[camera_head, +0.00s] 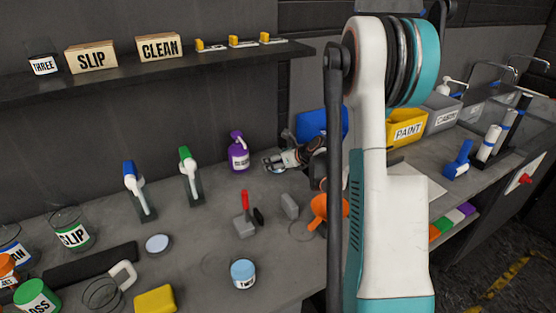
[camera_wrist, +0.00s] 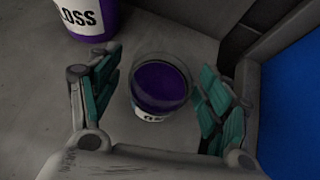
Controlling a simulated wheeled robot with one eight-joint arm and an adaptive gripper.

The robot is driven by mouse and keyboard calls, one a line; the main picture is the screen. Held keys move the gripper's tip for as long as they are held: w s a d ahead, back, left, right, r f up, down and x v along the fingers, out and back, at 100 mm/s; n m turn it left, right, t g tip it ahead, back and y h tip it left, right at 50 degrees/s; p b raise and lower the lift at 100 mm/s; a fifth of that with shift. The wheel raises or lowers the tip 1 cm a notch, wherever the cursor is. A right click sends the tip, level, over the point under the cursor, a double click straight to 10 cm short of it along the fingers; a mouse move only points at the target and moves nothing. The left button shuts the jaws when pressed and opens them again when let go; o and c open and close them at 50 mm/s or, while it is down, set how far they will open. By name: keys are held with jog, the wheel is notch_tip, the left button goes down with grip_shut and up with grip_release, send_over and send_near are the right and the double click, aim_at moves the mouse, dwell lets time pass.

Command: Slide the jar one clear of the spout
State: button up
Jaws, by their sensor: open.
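A small round clear jar (camera_wrist: 160,88) with purple contents stands between my gripper's fingers in the wrist view. Its white label (camera_wrist: 153,117) is mostly cut off, so I cannot read it as one. My gripper (camera_wrist: 160,75) is open, with a finger on each side of the jar and visible gaps. In the head view my gripper (camera_head: 279,161) is low over the bench and mostly hides the jar (camera_head: 278,169). A purple pump bottle (camera_head: 238,153) stands just left, its pump head on top; its LOSS lettering (camera_wrist: 80,18) shows in the wrist view. The spout tip is outside the wrist view.
A blue bin (camera_head: 311,123) stands right behind my gripper; its wall (camera_wrist: 292,90) is close in the wrist view. Bare bench (camera_head: 205,225) lies at left front.

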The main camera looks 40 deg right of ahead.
jog(key=shift+s, duration=0.1)
jog(key=v, duration=1.1)
jog(key=shift+s+r, duration=0.3)
